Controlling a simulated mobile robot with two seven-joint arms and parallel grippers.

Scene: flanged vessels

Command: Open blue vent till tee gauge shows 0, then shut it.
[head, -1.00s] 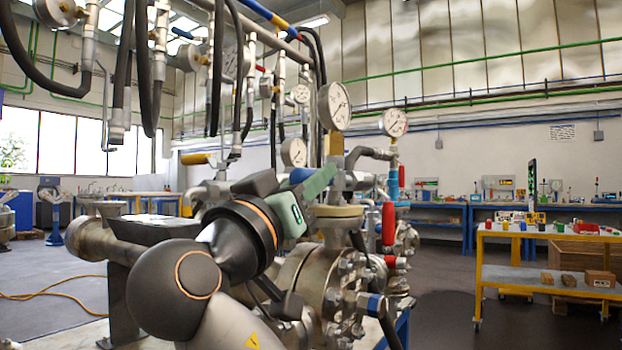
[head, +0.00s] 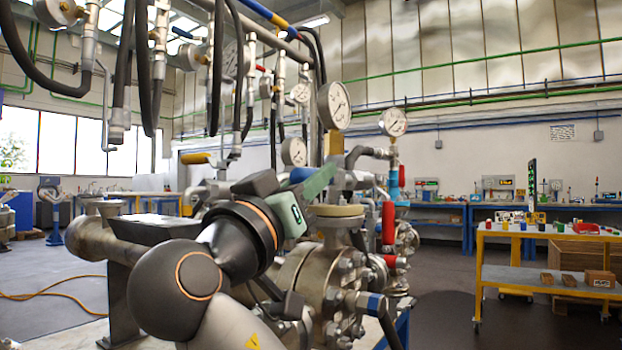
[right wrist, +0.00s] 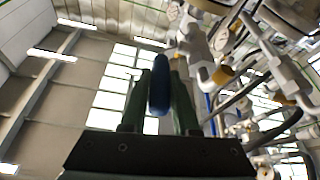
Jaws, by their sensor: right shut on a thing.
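My right gripper (head: 318,180) reaches in from the lower middle of the head view, its green fingers at the blue vent handle (head: 300,174). In the right wrist view the blue handle (right wrist: 159,88) stands between the two fingers (right wrist: 161,72), which are shut on it. My own gripper hides most of the handle and its valve in the head view. A round gauge (head: 393,122) stands above a blue-banded fitting, and a larger one (head: 333,105) is left of it. I cannot tell which is the tee gauge, nor read the needles surely. My left gripper is not in view.
A red-handled valve (head: 388,222) stands just right of the gripper, near a flanged vessel (head: 318,275). Black hoses (head: 143,70) and several gauges hang at the upper left. A yellow cart (head: 548,232) stands on open floor to the right.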

